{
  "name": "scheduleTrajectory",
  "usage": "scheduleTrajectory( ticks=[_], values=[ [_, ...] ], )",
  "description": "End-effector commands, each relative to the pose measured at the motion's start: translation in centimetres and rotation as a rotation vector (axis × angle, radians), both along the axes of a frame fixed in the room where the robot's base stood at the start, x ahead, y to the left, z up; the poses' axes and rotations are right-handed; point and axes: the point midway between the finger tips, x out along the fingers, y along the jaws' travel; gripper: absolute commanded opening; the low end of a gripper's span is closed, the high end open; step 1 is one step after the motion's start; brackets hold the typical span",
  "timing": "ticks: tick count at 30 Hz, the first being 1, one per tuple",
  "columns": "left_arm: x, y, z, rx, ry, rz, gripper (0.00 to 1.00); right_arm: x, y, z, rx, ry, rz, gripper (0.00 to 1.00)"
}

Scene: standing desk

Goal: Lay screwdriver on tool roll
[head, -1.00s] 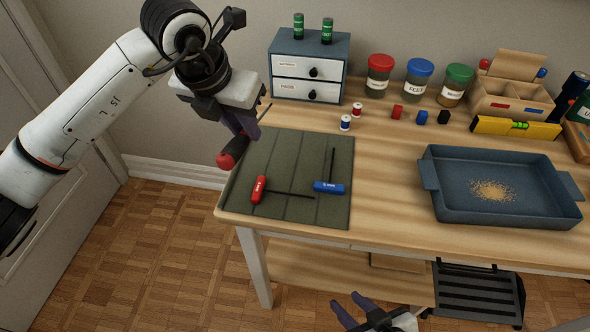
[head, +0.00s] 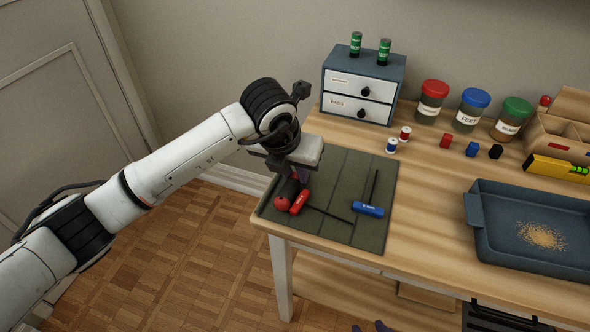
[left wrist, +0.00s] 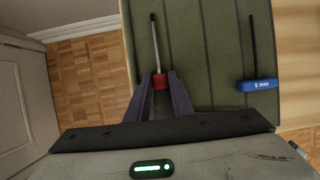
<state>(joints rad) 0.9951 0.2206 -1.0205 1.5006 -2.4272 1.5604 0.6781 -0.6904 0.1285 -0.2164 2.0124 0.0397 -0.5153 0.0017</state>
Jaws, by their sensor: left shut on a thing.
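The screwdriver (head: 283,200) has a red and black handle and is over the left part of the green tool roll (head: 340,168). My left gripper (head: 297,178) is shut on it from above. In the left wrist view its metal shaft (left wrist: 156,44) points away from the fingers, with a red part (left wrist: 160,81) between them. I cannot tell whether it touches the roll. A red-handled hex key (head: 300,202) lies close beside the screwdriver handle. A blue hex key (head: 368,210) lies further right on the roll. My right gripper (head: 369,327) is open and empty at the bottom edge, mostly out of frame.
A small drawer cabinet (head: 362,88) with two green batteries on top stands behind the roll. Lidded jars, small coloured blocks and a blue tray (head: 485,240) are to the right. The roll's right part is free around the blue key.

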Motion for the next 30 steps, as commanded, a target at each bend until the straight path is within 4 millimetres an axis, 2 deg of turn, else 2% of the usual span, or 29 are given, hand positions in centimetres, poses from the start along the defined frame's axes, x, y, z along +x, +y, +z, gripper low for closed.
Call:
scheduleTrajectory(
  ticks=[7,8,11,19,23,30],
  values=[
    [0.1,0.0,-0.2,0.0,-0.002,-0.001,0.0,0.0,0.0,-0.3,0.0,0.0,0.0,0.33],
    [0.1,0.0,-0.2,0.0,-0.002,-0.001,0.22,0.0,0.0,-0.3,0.0,0.0,0.0,0.33],
    [0.0,0.0,-0.1,-0.001,-0.002,0.0,0.39,0.0,0.0,-0.2,-0.001,0.0,0.001,0.33],
    [0.0,0.0,0.0,-0.001,-0.002,0.0,0.39,0.0,-0.1,-0.1,-0.001,0.0,0.001,0.33],
    [0.0,0.0,0.6,-0.002,-0.004,0.0,0.39,0.0,-0.1,0.1,-0.001,-0.001,0.0,0.33],
    [-1.5,0.6,4.8,-0.002,-0.007,-0.001,0.39,0.0,-0.1,0.2,-0.002,-0.002,0.001,0.33]
  ],
)
